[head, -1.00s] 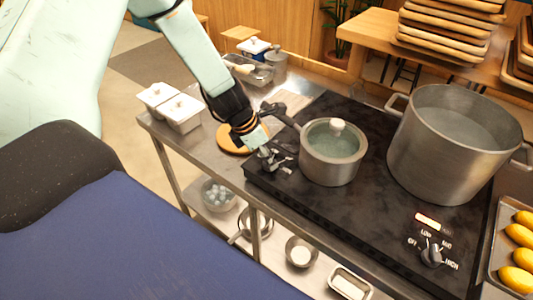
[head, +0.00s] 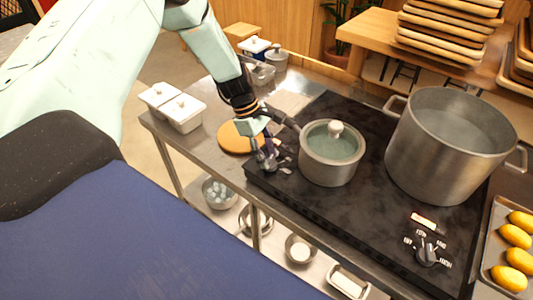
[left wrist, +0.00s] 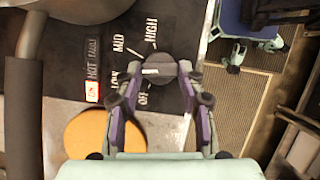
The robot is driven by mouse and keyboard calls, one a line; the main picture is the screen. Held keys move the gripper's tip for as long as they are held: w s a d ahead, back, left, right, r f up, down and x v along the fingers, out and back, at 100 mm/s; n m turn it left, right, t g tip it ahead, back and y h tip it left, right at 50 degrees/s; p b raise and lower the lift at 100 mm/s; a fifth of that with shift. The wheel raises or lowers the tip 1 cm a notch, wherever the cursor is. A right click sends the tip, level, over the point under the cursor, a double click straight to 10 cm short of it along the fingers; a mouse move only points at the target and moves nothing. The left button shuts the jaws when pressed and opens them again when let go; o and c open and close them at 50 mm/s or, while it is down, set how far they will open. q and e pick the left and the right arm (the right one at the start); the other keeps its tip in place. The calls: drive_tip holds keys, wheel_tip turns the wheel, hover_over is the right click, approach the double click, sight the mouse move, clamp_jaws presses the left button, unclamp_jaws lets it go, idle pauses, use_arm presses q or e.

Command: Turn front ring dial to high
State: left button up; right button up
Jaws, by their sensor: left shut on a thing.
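My left gripper (head: 262,152) reaches down to the dial (head: 270,164) at the left front corner of the black cooktop (head: 340,222). In the left wrist view, the fingertips (left wrist: 160,86) are shut on opposite sides of this round dark dial (left wrist: 158,66). Its white mark points left, roughly between the LOW and MID labels. HIGH is printed above it and OFF below it. A red light (left wrist: 92,91) is lit beside the labels. A second dial (head: 428,254) sits at the right front of the cooktop, apart from my gripper. My right gripper is not in view.
A lidded pot (head: 331,160) stands close to the right of my gripper, its handle near my wrist. A large pot (head: 440,160) stands farther right. A round wooden board (head: 234,138) and white containers (head: 182,115) lie left. A tray of yellow items (head: 485,262) is at right.

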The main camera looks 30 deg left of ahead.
use_arm(q)
drive_tip(key=m, duration=0.1)
drive_tip(key=m+g, duration=0.1)
drive_tip(key=m+b, duration=0.1)
drive_tip(key=shift+w+f+m, duration=0.15)
drive_tip(key=shift+w+m, duration=0.1)
drive_tip(key=shift+m, duration=0.15)
drive_tip(key=m+g+b, duration=0.1)
drive_tip(key=m, duration=0.1)
drive_tip(key=m+g+y+b, duration=0.1)
drive_tip(key=m, duration=0.1)
drive_tip(key=shift+w+d+m, duration=0.1)
drive_tip(key=shift+w+m, duration=0.05)
drive_tip(key=shift+m, duration=0.15)
drive_tip(key=m+g+y, duration=0.1)
drive_tip(key=m, duration=0.2)
drive_tip(key=shift+w+d+b, duration=0.1)
drive_tip(key=shift+d+b, duration=0.05)
drive_tip(key=shift+b, duration=0.25)
drive_tip(key=shift+d+m+g+y, duration=0.1)
drive_tip(key=shift+m+g+y, duration=0.4)
drive_tip(key=shift+m, duration=1.5)
drive_tip(key=o, duration=1.2)
drive_tip(key=shift+c, duration=0.2)
drive_tip(key=shift+w+r, duration=0.1)
drive_tip(key=shift+r, duration=0.15)
